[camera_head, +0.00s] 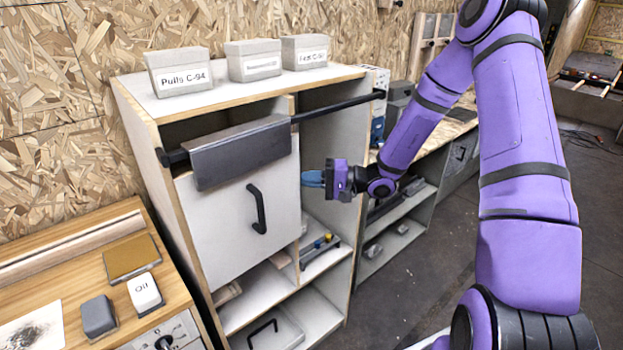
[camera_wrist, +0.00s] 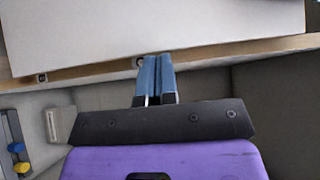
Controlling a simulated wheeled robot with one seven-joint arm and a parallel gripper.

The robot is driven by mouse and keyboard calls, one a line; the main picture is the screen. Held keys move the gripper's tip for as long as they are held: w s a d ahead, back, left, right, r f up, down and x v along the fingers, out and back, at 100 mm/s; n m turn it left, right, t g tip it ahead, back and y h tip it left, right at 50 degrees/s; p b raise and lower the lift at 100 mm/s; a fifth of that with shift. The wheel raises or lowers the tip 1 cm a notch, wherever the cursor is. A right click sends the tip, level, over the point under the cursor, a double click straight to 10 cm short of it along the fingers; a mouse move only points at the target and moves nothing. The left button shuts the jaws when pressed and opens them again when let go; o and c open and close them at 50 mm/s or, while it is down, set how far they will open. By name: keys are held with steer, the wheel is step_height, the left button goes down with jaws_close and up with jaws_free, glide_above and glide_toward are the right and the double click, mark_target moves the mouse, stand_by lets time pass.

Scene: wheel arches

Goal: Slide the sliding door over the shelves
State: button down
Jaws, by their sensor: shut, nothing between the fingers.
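The sliding door (camera_head: 228,232) is a pale panel with a black bar handle (camera_head: 257,209), hung by a dark grey bracket (camera_head: 240,152) from a black rail (camera_head: 335,106). It covers the upper left part of the shelf cabinet (camera_head: 155,122). My gripper (camera_head: 304,178) is shut and empty, its blue fingers by the door's right edge; I cannot tell whether they touch it. In the wrist view the shut blue fingers (camera_wrist: 157,70) point at the edge of a pale panel (camera_wrist: 150,30), probably the door. The right upper shelf opening (camera_head: 325,140) is uncovered.
Several labelled grey boxes (camera_head: 180,72) stand on the cabinet top. Lower shelves hold tools (camera_head: 318,246) and a bin (camera_head: 270,332). Floor (camera_head: 410,290) is clear to the right of the cabinet.

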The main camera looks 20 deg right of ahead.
steer(key=w+d+v, duration=0.1)
steer(key=w+v, duration=0.1)
steer(key=v, duration=1)
steer(key=shift+w+d, duration=0.15)
steer(key=shift+d, duration=0.35)
steer(key=s+a+r+n+g+h, duration=0.5)
steer(key=s+a+r+g+h, duration=0.25)
steer(key=s+a+r, duration=0.4)
steer(key=s+d+r+t+h, duration=0.1)
steer(key=s+r+h, duration=0.3)
steer(key=s, duration=0.5)
steer(key=s+d+r+t+h, duration=0.2)
steer(key=s+r+t+h, duration=0.2)
steer(key=s+r, duration=0.4)
steer(key=shift+s+d+r+h, duration=0.35)
steer(key=shift+s+h, duration=0.1)
steer(key=shift+s, duration=0.3)
